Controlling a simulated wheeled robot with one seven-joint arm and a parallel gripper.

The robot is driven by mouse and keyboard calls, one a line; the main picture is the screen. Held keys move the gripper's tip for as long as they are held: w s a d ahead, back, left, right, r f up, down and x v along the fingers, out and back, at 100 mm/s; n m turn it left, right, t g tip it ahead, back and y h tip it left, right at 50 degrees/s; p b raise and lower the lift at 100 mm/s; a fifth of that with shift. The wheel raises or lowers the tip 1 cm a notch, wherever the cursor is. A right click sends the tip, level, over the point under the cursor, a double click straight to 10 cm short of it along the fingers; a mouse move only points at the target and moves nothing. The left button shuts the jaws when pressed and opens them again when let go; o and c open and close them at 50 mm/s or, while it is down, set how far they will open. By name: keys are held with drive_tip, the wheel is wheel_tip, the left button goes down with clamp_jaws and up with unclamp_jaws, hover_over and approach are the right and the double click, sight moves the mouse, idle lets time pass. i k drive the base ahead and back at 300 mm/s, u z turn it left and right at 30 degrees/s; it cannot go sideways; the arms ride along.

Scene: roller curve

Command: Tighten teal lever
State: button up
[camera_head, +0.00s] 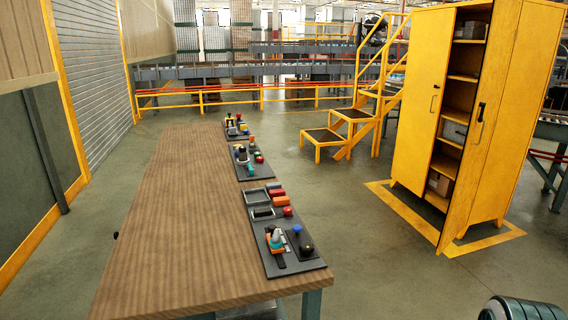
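A long brown wooden table (165,230) stands left of centre, with dark panels of small parts along its right edge. On the nearest panel (303,266), a teal part (276,236) sits with orange and grey pieces around it. It could be the teal lever, but it is too small to tell its shape or angle. Another small teal part (250,168) shows on the middle panel (240,172). My gripper is not in view. A dark rounded part at the bottom right corner looks like a piece of my arm.
The near panel also bears a blue knob (297,229), a black knob (307,249) and a grey tray (256,196). A yellow cabinet (424,110) stands at right with a door open. Yellow steps (350,115) stand behind. The floor between table and cabinet is clear.

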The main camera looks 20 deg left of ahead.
sight(251, 169)
drive_tip(key=z, duration=0.1)
drive_tip(key=i, duration=1.55)
drive_tip(key=u, duration=0.45)
drive_tip(key=i, duration=1.7)
drive_tip(key=u, duration=0.75)
drive_tip(key=i, duration=0.7)
drive_tip(key=u, duration=0.2)
